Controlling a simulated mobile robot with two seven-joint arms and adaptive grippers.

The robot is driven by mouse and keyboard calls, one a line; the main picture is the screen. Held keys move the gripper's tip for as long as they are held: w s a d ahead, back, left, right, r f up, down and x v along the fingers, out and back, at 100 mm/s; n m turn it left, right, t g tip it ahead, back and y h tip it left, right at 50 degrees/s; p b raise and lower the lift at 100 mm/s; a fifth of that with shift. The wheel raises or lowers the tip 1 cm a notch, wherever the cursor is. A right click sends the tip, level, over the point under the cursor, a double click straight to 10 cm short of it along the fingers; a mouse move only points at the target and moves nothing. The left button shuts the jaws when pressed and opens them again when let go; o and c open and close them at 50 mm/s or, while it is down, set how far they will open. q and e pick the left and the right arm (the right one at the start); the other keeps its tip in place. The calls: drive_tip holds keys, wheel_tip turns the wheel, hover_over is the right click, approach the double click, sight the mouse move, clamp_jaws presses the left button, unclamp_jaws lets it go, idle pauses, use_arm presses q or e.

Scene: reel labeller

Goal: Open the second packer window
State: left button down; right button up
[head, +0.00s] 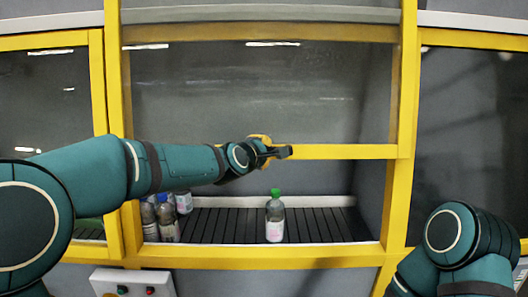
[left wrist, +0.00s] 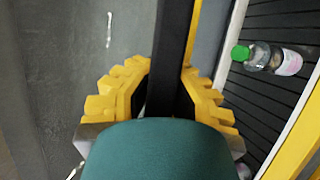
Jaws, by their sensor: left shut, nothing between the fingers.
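The middle yellow-framed window (head: 345,151), the one in front of my left arm, stands partly raised. Its lower yellow bar is about halfway up the frame, with an open gap beneath it. My left gripper (head: 280,153) is shut and empty at the left part of this bar; whether it touches the bar cannot be told. In the left wrist view the dark closed fingers (left wrist: 176,55) lie alongside a strip of the yellow bar (left wrist: 194,30). The bar's left part is hidden behind my left arm. My right arm shows at lower right, but its gripper is out of view.
Behind the gap, a green-capped bottle (head: 275,220) stands on a dark slatted conveyor (head: 325,225); several bottles (head: 166,217) stand at its left. Closed-looking windows flank the middle one, left (head: 45,90) and right (head: 475,130). A button box (head: 133,283) sits at lower left.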

use_arm(q)
drive_tip(key=c, duration=0.8)
unclamp_jaws()
drive_tip(key=shift+s+r, duration=0.2)
drive_tip(key=shift+s, duration=0.05)
drive_tip(key=shift+w+f, duration=0.1)
drive_tip(key=v, duration=1.2)
